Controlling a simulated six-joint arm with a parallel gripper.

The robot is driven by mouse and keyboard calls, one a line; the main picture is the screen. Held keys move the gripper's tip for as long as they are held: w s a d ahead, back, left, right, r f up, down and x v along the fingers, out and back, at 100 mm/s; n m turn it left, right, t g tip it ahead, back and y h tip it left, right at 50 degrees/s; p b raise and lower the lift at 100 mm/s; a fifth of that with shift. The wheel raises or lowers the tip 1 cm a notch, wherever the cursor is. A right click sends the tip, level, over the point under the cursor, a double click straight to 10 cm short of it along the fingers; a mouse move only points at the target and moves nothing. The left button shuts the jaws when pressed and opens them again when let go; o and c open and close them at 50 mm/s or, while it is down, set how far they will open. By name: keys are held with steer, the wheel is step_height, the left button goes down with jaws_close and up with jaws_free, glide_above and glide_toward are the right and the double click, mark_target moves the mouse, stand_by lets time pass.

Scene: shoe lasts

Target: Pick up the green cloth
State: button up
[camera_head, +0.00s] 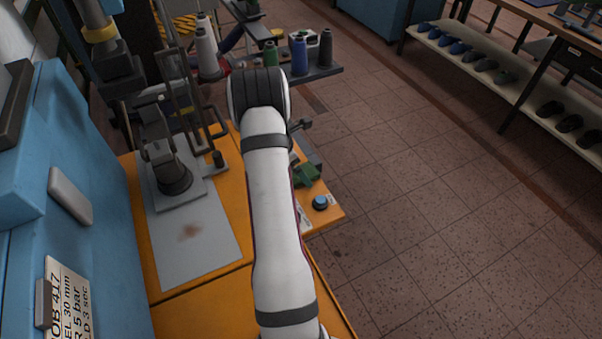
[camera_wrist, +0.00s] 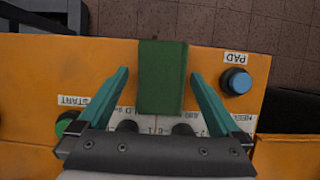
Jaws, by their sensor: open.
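The green cloth (camera_wrist: 162,75) shows in the wrist view as a folded green rectangle on the orange work surface. It lies between the two teal fingers of my gripper (camera_wrist: 157,82), with a gap on each side. My gripper is open and empty. In the head view the green cloth (camera_head: 307,175) shows in part to the right of my white arm, near the surface's right end. My arm hides most of my gripper there.
A blue button (camera_wrist: 236,80) by a PAD label is right of the right finger. A green button (camera_wrist: 68,124) by a START label is at the left. Thread spools (camera_head: 300,57) stand on a shelf beyond my arm. Tiled floor lies right of the orange surface (camera_head: 200,290).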

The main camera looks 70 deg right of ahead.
steer(key=shift+f, duration=0.25)
steer(key=c, duration=1.4)
steer(key=r, duration=0.5)
steer(key=shift+s, duration=0.25)
steer(key=s+a+r, duration=0.1)
steer(key=s+r, duration=0.1)
steer(key=s, duration=0.1)
steer(key=s+r, duration=0.2)
steer(key=s, duration=0.2)
steer(key=s+a+r, duration=0.1)
steer(key=s+r, duration=0.1)
steer(key=s, duration=0.2)
steer(key=shift+a+r, duration=0.25)
steer(key=shift+a, duration=0.05)
